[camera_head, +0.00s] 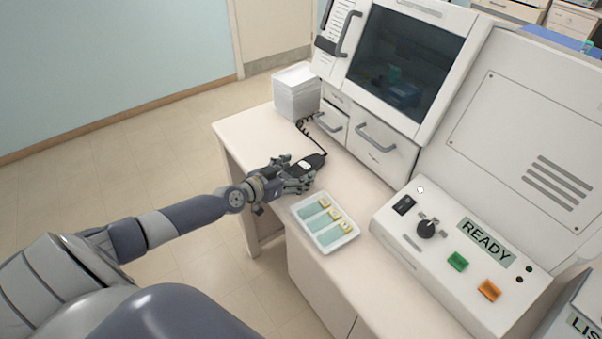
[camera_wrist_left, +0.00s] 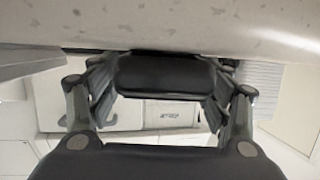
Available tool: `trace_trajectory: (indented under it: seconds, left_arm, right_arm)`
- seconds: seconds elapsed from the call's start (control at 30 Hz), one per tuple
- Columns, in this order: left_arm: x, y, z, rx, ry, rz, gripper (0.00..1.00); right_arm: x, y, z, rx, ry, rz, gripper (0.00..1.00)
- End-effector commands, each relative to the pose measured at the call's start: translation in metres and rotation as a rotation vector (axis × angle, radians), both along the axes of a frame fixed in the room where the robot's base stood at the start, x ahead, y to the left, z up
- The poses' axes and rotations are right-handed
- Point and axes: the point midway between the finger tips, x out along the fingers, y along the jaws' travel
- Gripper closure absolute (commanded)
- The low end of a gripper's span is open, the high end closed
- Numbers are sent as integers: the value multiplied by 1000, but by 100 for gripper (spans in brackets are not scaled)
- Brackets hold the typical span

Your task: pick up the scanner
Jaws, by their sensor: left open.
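The scanner (camera_head: 307,165) is a black handheld device with a light patch on top and a coiled cable running to the white machine. In the left wrist view a dark body, probably the scanner (camera_wrist_left: 165,75), spans the space between the open fingers. My right gripper is not in view.
A white tray (camera_head: 353,236) with several slides lies just right of my left gripper. A white bin (camera_head: 297,95) stands behind the scanner. The machine with drawers (camera_head: 384,150) and a control panel (camera_head: 412,246) line the counter's back and right. Bare counter (camera_head: 245,128) lies left.

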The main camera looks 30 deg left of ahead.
Motion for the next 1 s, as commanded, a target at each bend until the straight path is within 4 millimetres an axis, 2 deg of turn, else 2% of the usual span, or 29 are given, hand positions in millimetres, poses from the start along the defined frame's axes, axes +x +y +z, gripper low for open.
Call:
trace_trajectory:
  seconds: [0.27, 0.5, 0.83, 1.0]
  left_arm:
    - [1, 0, 0, 0, 0, 0, 30]
    - [1, 0, 0, 0, 0, 0, 82]
    - [1, 0, 1, 0, -1, 1, 82]
    - [1, 0, 8, 1, -2, 1, 82]
  right_arm:
    - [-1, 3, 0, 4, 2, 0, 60]
    - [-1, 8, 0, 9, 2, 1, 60]
    - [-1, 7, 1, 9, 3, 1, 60]
    - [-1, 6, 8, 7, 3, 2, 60]
